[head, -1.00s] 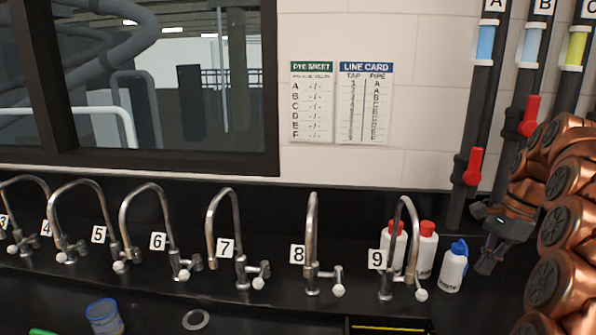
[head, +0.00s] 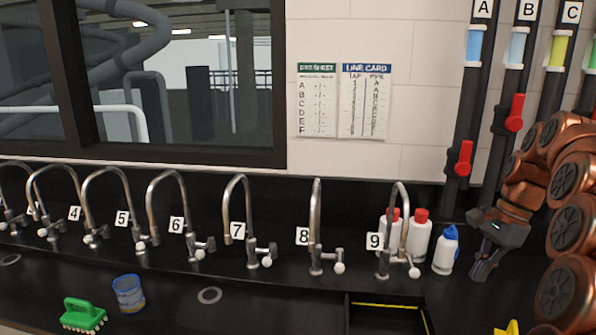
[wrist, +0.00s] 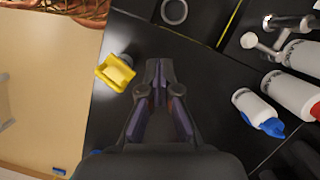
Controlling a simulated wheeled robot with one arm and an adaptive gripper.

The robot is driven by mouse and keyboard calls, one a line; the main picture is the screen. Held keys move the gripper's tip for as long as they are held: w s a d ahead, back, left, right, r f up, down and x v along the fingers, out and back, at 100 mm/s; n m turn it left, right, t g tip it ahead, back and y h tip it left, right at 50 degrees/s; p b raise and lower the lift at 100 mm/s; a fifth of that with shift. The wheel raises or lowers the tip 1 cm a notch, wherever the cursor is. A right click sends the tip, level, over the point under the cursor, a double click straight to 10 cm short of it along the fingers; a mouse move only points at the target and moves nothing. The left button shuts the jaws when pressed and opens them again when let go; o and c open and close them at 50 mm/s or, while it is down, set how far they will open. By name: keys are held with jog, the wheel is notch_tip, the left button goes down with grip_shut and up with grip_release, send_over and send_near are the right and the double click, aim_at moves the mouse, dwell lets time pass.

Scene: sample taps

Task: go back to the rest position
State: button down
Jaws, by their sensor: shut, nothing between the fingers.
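My gripper (head: 484,265) hangs at the right of the head view, beside the blue-capped bottle and in front of the black pipes. In the wrist view my gripper (wrist: 159,68) points out over the black counter (wrist: 190,70). Its two fingers are together with nothing between them. The copper-coloured arm links at the right edge of the head view are mine.
Numbered taps, such as tap 9 (head: 400,235), line the counter's back. White bottles (head: 418,238) and a blue-capped bottle (head: 445,250) stand near my gripper. A yellow object (wrist: 115,73) lies near my fingers. A green brush (head: 83,315) and blue-rimmed cup (head: 128,293) are left.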

jog(key=s+a+f+n+g+h, duration=0.1)
jog(key=s+a+f+n+h, duration=0.1)
jog(key=s+a+n, duration=0.9)
jog(key=s+a+f+n, duration=0.1)
jog(key=s+a+f, duration=0.2)
jog(key=s, duration=0.3)
jog(key=s+a+f+n+h, duration=0.1)
jog(key=s+a+f, duration=0.1)
jog(key=s, duration=0.5)
jog(key=s+a+f+n, duration=0.2)
jog(key=s+a+f, duration=0.1)
jog(key=s, duration=0.3)
jog(key=shift+s+a+f, duration=0.35)
jog(key=shift+f, duration=0.15)
